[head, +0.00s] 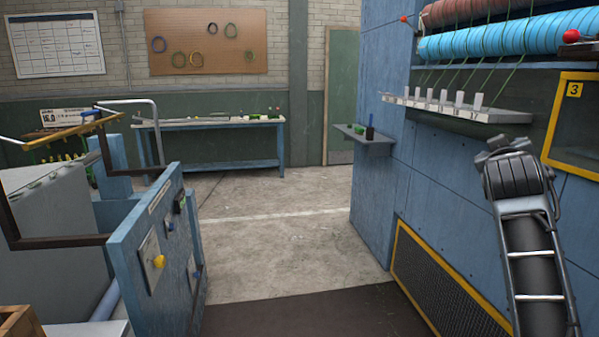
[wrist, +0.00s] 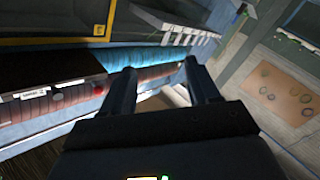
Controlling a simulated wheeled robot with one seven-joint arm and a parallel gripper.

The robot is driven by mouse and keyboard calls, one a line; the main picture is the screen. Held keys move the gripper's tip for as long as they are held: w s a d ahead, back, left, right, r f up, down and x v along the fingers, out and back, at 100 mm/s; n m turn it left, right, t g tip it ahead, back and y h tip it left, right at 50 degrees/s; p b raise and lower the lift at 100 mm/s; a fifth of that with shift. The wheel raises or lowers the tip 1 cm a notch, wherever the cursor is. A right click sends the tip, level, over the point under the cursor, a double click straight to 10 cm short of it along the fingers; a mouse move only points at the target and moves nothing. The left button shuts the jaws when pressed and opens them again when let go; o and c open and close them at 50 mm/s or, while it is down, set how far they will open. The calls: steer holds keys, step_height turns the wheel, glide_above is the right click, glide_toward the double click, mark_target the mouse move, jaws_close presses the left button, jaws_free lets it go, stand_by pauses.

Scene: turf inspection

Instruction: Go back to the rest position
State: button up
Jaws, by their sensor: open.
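My gripper (wrist: 163,78) shows in the wrist view with its two dark fingers apart. It is open, and I see nothing between the fingertips. My arm (head: 535,240) rises at the right of the head view, in front of the blue machine panel. I cannot make out the fingers in the head view. The wrist view is tilted and shows the blue roll (wrist: 150,60) and the machine shelf behind and left of the fingers.
The blue machine wall (head: 385,190) with tube rolls (head: 520,37) and a white-tagged ledge (head: 460,108) stands close at right. A small shelf (head: 362,138) juts out. A blue control panel (head: 150,255) stands at left, a workbench (head: 210,125) at the back. The middle floor (head: 280,230) is clear.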

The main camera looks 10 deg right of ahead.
steer(key=s+a+f+n+y, duration=0.1)
steer(key=s+a+f, duration=0.2)
steer(key=f, duration=0.3)
steer(key=s+a+f+t+y, duration=0.1)
steer(key=s+a+f+y, duration=0.15)
steer(key=f, duration=0.45)
steer(key=s+a+f+n+y, duration=0.1)
steer(key=s+a+f, duration=0.25)
steer(key=f, duration=0.25)
steer(key=s+a+f+n+y, duration=0.1)
steer(key=s+a+f, duration=0.4)
steer(key=s, duration=0.2)
steer(key=s+a+f+y, duration=0.2)
steer(key=s+a+f, duration=0.2)
steer(key=s+f, duration=0.25)
steer(key=s+a+f+y, duration=0.1)
steer(key=s+a, duration=0.2)
steer(key=s, duration=0.5)
steer(key=s+a+f+y, duration=0.1)
steer(key=s+a, duration=0.2)
steer(key=s, duration=0.6)
steer(key=s+a+r+y, duration=0.1)
steer(key=s+r, duration=0.2)
steer(key=s, duration=0.5)
steer(key=s+a+r+m, duration=0.1)
steer(key=s+r, duration=0.3)
steer(key=s, duration=0.4)
steer(key=shift+s+m+y, duration=0.15)
steer(key=shift+m+y, duration=0.15)
steer(key=shift+y, duration=0.05)
